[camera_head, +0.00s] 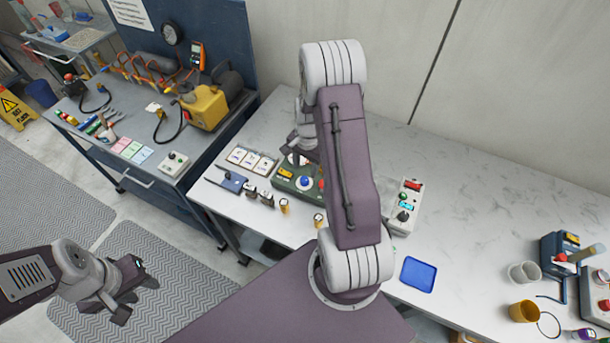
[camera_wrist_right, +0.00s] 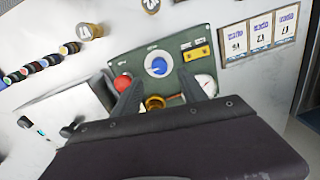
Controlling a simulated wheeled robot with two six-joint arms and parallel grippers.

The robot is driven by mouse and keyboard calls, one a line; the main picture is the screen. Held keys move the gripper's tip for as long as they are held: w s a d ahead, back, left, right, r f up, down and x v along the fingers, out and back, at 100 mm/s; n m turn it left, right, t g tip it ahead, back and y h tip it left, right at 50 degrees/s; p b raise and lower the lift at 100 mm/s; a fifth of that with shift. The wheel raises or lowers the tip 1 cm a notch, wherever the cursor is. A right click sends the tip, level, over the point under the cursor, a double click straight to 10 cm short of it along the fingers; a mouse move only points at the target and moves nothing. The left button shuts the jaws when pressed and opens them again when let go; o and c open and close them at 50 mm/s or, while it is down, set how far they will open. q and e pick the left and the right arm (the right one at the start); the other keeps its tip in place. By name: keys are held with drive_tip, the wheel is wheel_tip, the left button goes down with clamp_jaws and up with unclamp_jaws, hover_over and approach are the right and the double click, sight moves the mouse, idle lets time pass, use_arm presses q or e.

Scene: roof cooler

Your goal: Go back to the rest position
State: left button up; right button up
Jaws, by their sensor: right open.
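My left gripper (camera_head: 137,296) hangs at the lower left of the head view, over the floor mat, with its fingers apart and nothing between them. My right arm rises through the middle of the head view and hides much of its gripper (camera_head: 301,154), which is over the white table (camera_head: 500,200). In the right wrist view the right gripper (camera_wrist_right: 160,88) has its two dark fingers spread above a green control box (camera_wrist_right: 145,48). The box carries a blue knob, a red button, a yellow label and a round gauge. A brass-coloured part (camera_wrist_right: 155,103) shows between the fingers; contact cannot be told.
A grey box with buttons (camera_head: 404,205) and a blue tray (camera_head: 418,274) lie right of my arm. Cups (camera_head: 524,311) and more devices stand at the far right. A workbench with a yellow machine (camera_head: 205,106) is at the left. Open floor lies below it.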

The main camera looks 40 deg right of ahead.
drive_tip(key=shift+s+r, duration=0.1)
drive_tip(key=shift+r, duration=1.5)
